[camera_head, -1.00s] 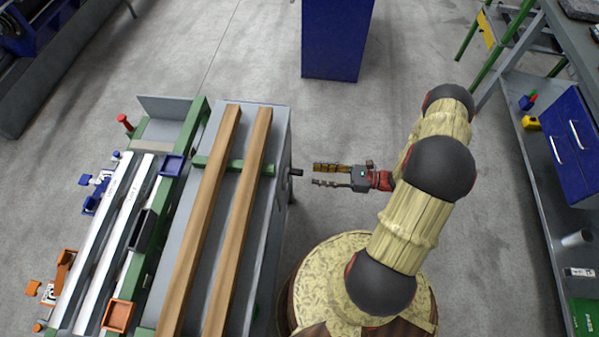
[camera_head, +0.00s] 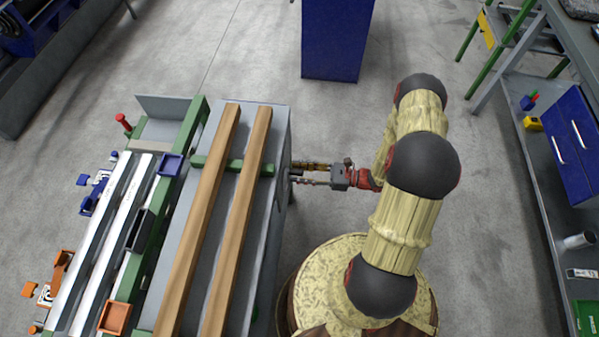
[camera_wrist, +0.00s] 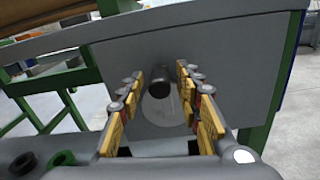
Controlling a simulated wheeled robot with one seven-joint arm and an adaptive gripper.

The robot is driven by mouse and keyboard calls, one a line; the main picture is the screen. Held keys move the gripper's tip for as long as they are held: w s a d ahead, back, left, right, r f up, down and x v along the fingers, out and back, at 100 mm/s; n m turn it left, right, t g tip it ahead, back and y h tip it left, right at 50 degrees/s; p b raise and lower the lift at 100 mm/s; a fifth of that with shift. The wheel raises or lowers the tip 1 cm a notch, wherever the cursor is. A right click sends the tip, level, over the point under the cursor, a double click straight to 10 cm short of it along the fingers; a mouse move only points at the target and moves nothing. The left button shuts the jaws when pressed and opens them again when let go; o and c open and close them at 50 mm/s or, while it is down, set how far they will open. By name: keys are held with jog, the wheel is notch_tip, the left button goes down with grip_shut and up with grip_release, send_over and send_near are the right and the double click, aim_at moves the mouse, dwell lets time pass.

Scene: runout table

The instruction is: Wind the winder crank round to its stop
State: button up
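The winder crank shows in the wrist view as a round grey disc (camera_wrist: 160,118) on the grey side panel of the runout table, with a dark cylindrical handle (camera_wrist: 159,88) sticking out towards me. My gripper (camera_wrist: 160,78) is open, with its yellow-padded fingers to the left and right of the handle. A gap shows on each side, so the fingers do not appear closed on it. In the head view my gripper (camera_head: 296,173) is at the table's right side, its fingertips by the panel. There the crank is mostly hidden by the fingers.
The runout table (camera_head: 276,215) carries two long wooden beams (camera_head: 243,200) and a green crossbar (camera_head: 232,167). A blue tray (camera_head: 171,165) and an orange tray (camera_head: 115,318) lie further left. A blue cabinet (camera_head: 335,40) stands behind.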

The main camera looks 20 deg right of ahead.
grip_shut()
dwell(0.7)
